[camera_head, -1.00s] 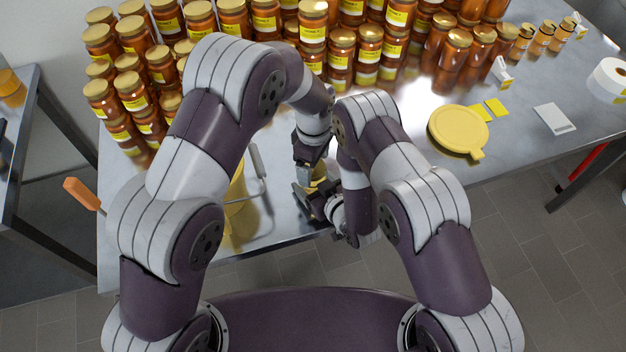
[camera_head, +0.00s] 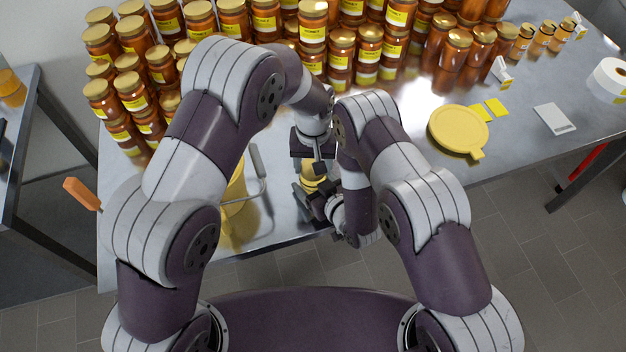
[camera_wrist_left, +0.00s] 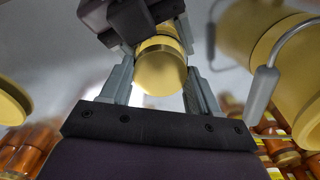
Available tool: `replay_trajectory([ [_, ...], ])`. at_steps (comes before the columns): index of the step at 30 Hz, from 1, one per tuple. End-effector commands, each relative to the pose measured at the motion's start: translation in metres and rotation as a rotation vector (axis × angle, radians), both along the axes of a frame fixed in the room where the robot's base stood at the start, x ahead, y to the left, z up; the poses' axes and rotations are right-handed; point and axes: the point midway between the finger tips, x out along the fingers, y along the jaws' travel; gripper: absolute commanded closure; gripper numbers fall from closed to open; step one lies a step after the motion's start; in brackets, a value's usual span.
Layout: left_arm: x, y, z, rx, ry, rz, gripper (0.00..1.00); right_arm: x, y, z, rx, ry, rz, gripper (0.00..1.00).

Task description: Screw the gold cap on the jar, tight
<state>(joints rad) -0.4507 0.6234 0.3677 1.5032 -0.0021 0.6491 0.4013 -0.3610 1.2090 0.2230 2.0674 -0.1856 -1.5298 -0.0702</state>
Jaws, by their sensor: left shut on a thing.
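The gold cap (camera_wrist_left: 160,72) sits between the grey fingers of my left gripper (camera_wrist_left: 158,88) in the left wrist view, its round face towards the camera. A gold rim lies just beyond it, at the mouth of the jar (camera_wrist_left: 158,28). The head view shows a small yellow part of the jar and cap (camera_head: 313,178). My left gripper (camera_head: 318,168) comes down on it from above and is shut on the cap. My right gripper (camera_head: 314,194) is low beside the jar; its fingers are partly hidden, and its grip cannot be made out. The cap's threads are not visible.
A yellow vessel with a metal handle (camera_head: 257,160) stands close left of the grippers. Many filled jars (camera_head: 130,85) crowd the back of the metal table. A yellow round lid (camera_head: 458,130), labels (camera_head: 496,107) and a white roll (camera_head: 610,78) lie on the right.

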Motion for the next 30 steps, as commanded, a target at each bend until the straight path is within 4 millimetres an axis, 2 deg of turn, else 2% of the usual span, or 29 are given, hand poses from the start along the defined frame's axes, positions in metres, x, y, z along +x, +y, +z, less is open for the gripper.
replay_trajectory([
  [7,0.001,-0.002,0.001,-0.004,-0.005,-0.009,0.75,-0.001,0.001,-0.001,-0.001,0.002,0.006,1.00],
  [8,0.001,-0.002,0.001,-0.004,-0.005,-0.008,0.36,-0.001,0.001,-0.001,-0.001,0.002,0.006,1.00],
  [10,0.001,-0.002,0.001,-0.003,-0.005,-0.008,0.13,-0.001,0.001,-0.001,-0.001,0.002,0.005,1.00],
  [19,0.001,-0.001,0.002,-0.002,-0.003,-0.007,0.13,-0.001,0.000,-0.001,-0.001,0.002,0.003,1.00],
  [27,0.001,-0.001,0.037,-0.002,-0.004,-0.006,0.13,-0.001,0.000,-0.001,0.000,0.002,0.002,1.00],
  [30,0.000,-0.001,0.044,-0.001,-0.002,-0.006,0.13,-0.001,0.000,-0.001,-0.001,0.002,0.001,1.00],
])
